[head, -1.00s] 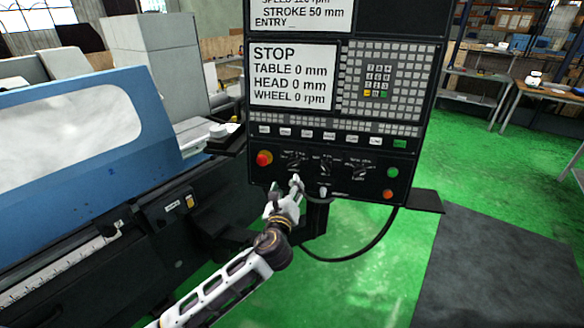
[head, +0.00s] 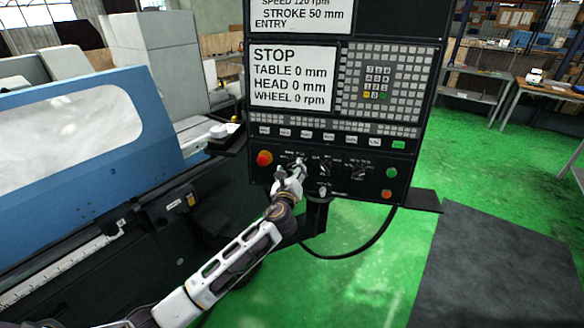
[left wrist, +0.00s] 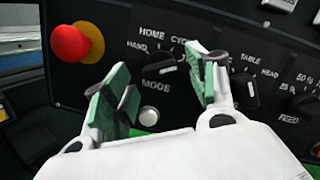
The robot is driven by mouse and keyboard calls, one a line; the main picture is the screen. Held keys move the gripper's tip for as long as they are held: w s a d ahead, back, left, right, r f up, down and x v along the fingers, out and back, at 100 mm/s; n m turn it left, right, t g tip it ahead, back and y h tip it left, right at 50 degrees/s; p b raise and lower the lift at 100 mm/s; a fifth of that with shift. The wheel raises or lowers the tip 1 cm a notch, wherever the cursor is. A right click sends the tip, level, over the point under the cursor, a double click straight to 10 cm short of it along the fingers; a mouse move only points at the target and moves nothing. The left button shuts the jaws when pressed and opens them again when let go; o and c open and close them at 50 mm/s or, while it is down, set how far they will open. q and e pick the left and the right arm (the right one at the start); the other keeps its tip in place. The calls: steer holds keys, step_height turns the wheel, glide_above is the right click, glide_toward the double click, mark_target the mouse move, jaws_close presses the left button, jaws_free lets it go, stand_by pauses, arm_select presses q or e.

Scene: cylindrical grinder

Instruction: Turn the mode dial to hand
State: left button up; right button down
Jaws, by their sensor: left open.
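The mode dial (left wrist: 159,66) is a dark round knob with a pale mark, above the word MODE in the left wrist view. HAND, HOME and a partly hidden CYCLE label are printed around its upper side. My left gripper (left wrist: 167,80) is open, with one green-padded finger left of the dial and the other right of it. I cannot tell whether either finger touches the knob. In the head view the left gripper (head: 296,170) is at the lower left of the control panel (head: 330,195) and largely hides the dial. My right gripper is not in view.
A red emergency button (left wrist: 70,43) stands out left of the dial. The table/head dial (left wrist: 243,88) is close to the right finger, with the feed dial (left wrist: 304,106) farther right. A small round silver part (left wrist: 149,117) is below MODE. The blue grinder (head: 150,125) stands left.

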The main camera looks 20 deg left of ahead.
arm_select(q)
steer(key=shift+w+a, duration=0.2)
steer(key=shift+w, duration=0.8)
steer(key=c, duration=1)
